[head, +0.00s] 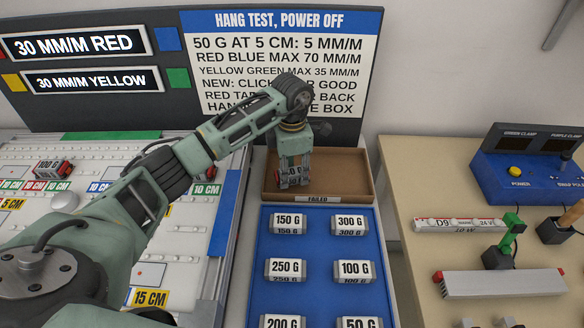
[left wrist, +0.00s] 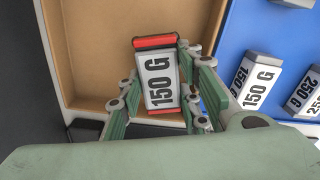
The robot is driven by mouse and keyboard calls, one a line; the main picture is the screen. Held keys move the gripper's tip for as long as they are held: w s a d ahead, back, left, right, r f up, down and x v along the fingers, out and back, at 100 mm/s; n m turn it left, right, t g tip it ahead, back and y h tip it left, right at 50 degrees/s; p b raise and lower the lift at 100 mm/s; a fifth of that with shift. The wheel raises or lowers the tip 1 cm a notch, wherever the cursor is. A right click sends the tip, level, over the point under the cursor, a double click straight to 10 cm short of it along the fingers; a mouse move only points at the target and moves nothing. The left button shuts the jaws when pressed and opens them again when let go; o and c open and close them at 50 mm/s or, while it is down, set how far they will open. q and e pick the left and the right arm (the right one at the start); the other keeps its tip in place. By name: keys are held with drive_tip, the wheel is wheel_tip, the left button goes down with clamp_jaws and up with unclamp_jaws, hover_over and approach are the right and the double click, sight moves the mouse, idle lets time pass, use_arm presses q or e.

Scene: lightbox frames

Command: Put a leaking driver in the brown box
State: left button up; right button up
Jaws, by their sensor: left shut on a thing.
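My left gripper (head: 293,182) is over the brown box (head: 345,190), whose front carries a FAILED label. It is shut on a white block with red ends, marked 150 G (left wrist: 160,78). In the left wrist view the block sits between the fingers, in front of the brown box's bare floor (left wrist: 95,50). In the head view the block is mostly hidden by the fingers, low inside the box outline. I cannot tell whether it touches the floor. My right gripper is not in view.
A blue tray (head: 317,262) of grey-ended weights stands in front of the box. A white board (head: 190,240) with a red-ended 100 G block (head: 54,169) is at left. A bench (head: 400,170) with a blue power unit (head: 525,170) is at right. A sign board (head: 285,60) rises behind.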

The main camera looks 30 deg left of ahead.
use_arm(q)
drive_tip(key=o, duration=1.3)
wheel_tip(320, 180, up, 12)
